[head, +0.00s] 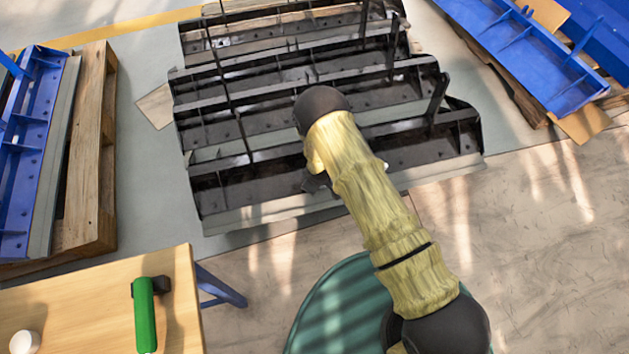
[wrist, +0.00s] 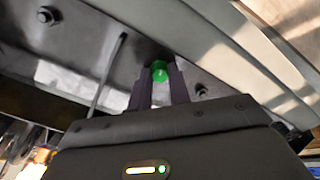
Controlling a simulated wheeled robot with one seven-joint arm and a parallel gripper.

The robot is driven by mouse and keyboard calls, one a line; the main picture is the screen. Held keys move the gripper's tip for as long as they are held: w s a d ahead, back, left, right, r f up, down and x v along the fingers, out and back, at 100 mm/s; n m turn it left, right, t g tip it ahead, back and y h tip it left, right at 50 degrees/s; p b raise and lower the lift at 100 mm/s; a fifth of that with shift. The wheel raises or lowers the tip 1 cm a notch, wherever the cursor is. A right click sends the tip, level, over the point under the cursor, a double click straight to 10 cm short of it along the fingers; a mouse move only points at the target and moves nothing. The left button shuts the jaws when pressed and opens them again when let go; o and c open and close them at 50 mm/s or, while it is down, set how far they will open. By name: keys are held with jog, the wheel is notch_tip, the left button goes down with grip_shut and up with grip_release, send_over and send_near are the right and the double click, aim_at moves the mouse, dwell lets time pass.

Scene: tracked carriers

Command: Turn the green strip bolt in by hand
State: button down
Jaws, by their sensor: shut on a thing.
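The green strip bolt (wrist: 160,71) shows in the wrist view as a small bright green head against the dark metal strip (wrist: 105,62). My gripper (wrist: 159,80) has its two dark fingers on either side of the bolt head and is shut on it. How deep the bolt sits cannot be told. In the head view my arm reaches over the front of the black metal carrier (head: 215,202). A small dark part of my gripper (head: 316,183) shows beside the arm there, and the bolt is hidden.
Dark bolts sit left (wrist: 47,15) and right (wrist: 201,90) of the green one. A wooden table (head: 85,292) at lower left holds a green-handled tool (head: 145,315) and a white round object (head: 24,342). Blue carriers on pallets stand left (head: 24,150) and right (head: 530,50). Floor is clear at right.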

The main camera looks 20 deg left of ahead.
jog(key=m, duration=0.5)
jog(key=shift+m, duration=0.4)
jog(key=m, duration=0.3)
jog(key=shift+m+p, duration=0.35)
jog(key=shift+m, duration=0.05)
jog(key=m, duration=0.4)
jog(key=shift+p, duration=0.35)
jog(key=m, duration=0.5)
jog(key=shift+m+p, duration=0.3)
jog(key=c, duration=1.2)
grip_release()
jog(key=shift+c, duration=0.2)
